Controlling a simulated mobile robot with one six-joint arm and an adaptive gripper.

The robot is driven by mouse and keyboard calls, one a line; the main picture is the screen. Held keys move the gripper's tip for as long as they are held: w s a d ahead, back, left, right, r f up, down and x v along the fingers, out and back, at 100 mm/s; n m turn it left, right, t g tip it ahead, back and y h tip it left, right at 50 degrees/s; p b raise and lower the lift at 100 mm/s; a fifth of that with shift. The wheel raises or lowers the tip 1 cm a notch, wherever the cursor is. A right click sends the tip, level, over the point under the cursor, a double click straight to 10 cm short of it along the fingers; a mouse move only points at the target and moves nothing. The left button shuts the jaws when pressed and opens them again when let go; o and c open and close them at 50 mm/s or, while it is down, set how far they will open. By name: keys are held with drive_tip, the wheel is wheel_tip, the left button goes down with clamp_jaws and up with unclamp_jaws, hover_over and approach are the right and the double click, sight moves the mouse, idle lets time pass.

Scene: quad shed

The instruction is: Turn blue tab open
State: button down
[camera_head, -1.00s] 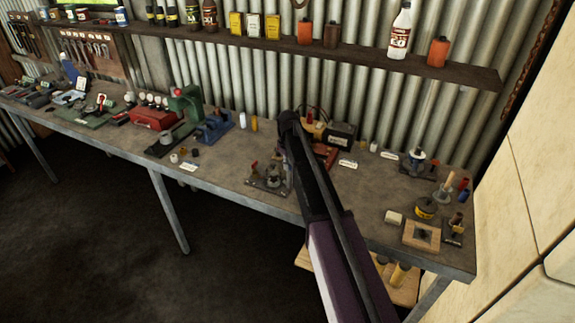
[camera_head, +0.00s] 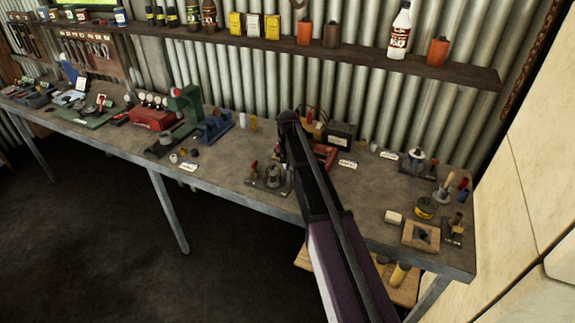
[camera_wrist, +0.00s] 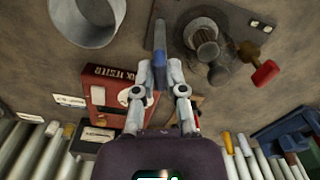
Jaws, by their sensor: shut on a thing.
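In the wrist view, my gripper (camera_wrist: 160,58) is closed around a narrow blue piece (camera_wrist: 160,76), which looks like the blue tab. A grey part extends beyond it between the fingertips, and I cannot tell whether it belongs to the tab. A dark plate with a round grey metal fitting (camera_wrist: 203,42) and a red-knobbed lever (camera_wrist: 264,74) lies just right of the fingers. That fitting also shows in the head view (camera_head: 273,177), left of my arm. My gripper and the blue piece are hidden behind my arm in the head view. The turn angle of the tab is unclear.
A red box with white lettering (camera_wrist: 110,97) is close left of the fingers, and an open metal cup (camera_wrist: 85,18) stands at upper left. The workbench (camera_head: 225,172) holds many small items. The corrugated wall (camera_head: 262,85) and a loaded shelf (camera_head: 345,55) are behind it.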

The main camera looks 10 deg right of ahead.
drive_tip(key=shift+m, duration=0.8)
drive_tip(key=c, duration=0.7)
unclamp_jaws()
drive_tip(key=shift+n, duration=0.4)
